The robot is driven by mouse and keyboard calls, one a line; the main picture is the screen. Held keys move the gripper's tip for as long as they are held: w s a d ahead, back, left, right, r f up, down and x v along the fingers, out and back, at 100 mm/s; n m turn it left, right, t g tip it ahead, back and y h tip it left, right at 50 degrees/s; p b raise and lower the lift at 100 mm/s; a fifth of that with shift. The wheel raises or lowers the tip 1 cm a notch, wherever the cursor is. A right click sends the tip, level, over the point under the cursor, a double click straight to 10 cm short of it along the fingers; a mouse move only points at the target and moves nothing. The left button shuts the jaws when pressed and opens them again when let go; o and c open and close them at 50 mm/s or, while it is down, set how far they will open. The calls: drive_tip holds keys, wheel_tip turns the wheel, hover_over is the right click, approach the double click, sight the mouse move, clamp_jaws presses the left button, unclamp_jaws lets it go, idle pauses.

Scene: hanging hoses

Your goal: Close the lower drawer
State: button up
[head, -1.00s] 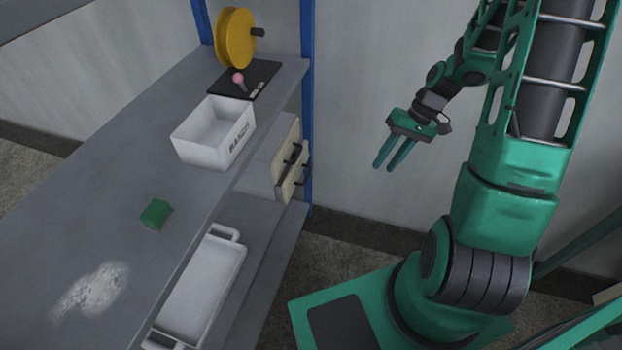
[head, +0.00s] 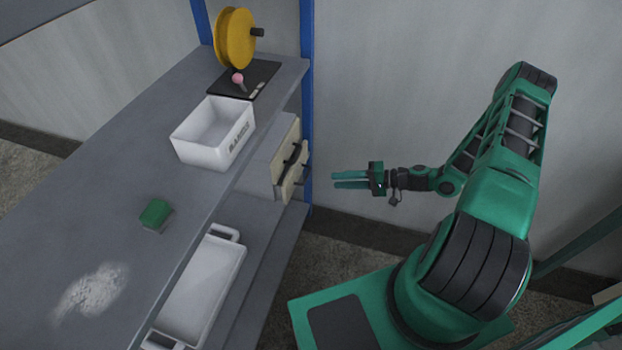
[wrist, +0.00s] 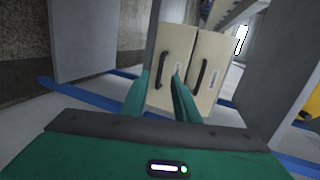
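Two cream drawers with black handles sit in a small cabinet under the worktop. The wrist picture is turned sideways, so the lower drawer (wrist: 172,62) is the left one and the upper drawer (wrist: 211,72) is the right one. In the head view the lower drawer (head: 284,189) and upper drawer (head: 291,138) show at a steep angle; how far either stands out is hard to tell. My gripper (head: 336,180) is to the right of the drawers, pointing at them, apart from both. In the wrist view its fingers (wrist: 161,76) are spread and empty.
The worktop (head: 110,190) carries a white bin (head: 196,153), a green block (head: 155,212) and a yellow reel (head: 234,40). A white tray (head: 200,285) lies on the lower shelf. A blue post (head: 307,100) stands just behind the drawers. Space between my gripper and the drawers is clear.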

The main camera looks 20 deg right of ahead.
drive_tip(key=w+a+f+m+t, duration=0.1)
drive_tip(key=w+a+f, duration=0.2)
drive_tip(key=w+a, duration=0.4)
drive_tip(key=shift+a+f+t, duration=0.15)
drive_tip(key=shift+a+t, duration=0.15)
drive_tip(key=shift+a, duration=0.55)
drive_tip(key=shift+w, duration=0.1)
clamp_jaws()
